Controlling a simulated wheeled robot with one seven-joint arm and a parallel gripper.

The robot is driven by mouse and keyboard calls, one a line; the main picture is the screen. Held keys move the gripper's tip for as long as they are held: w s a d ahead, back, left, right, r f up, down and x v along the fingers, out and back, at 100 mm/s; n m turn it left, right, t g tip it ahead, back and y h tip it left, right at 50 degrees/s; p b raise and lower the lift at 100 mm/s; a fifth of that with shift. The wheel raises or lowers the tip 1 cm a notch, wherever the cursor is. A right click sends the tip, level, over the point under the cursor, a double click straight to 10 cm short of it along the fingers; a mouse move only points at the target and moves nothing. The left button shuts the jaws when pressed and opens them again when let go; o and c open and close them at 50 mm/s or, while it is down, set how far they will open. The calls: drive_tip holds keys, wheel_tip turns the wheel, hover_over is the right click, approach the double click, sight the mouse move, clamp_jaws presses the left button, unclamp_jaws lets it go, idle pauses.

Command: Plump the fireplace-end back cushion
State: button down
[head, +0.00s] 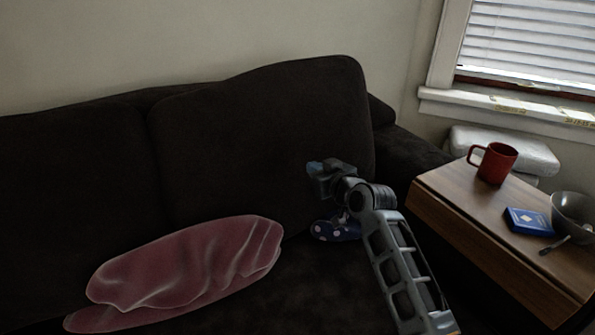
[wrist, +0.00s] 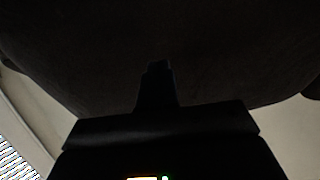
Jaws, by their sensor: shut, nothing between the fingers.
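Two dark back cushions stand along the sofa in the head view, a right one (head: 265,120) and a left one (head: 75,180). No fireplace shows, so the frames do not tell which is the fireplace-end cushion. My gripper (head: 314,168) is in front of the right cushion's lower right part, and its fingers are shut and empty. In the wrist view the shut fingertips (wrist: 158,68) point at a dark cushion face (wrist: 160,35) that fills most of the picture. Whether they touch it I cannot tell.
A crumpled pink cloth (head: 185,265) lies on the seat. A blue white-dotted item (head: 322,231) is below my gripper, partly hidden. At right, a wooden side table (head: 460,205) holds a red mug (head: 497,165), a blue box (head: 530,221), a bowl (head: 572,213) and a spoon (head: 553,246).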

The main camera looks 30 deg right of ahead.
drive_tip(key=s+d+b, duration=0.1)
drive_tip(key=d+b, duration=0.1)
drive_tip(key=d, duration=0.4)
drive_tip(key=shift+s+r, duration=0.2)
drive_tip(key=shift+s, duration=0.2)
drive_tip(key=shift+w, duration=0.15)
drive_tip(key=shift+b+x, duration=0.85)
drive_tip(key=shift+x, duration=0.35)
drive_tip(key=p+v, duration=0.1)
drive_tip(key=v, duration=0.1)
drive_tip(key=shift+s, duration=0.35)
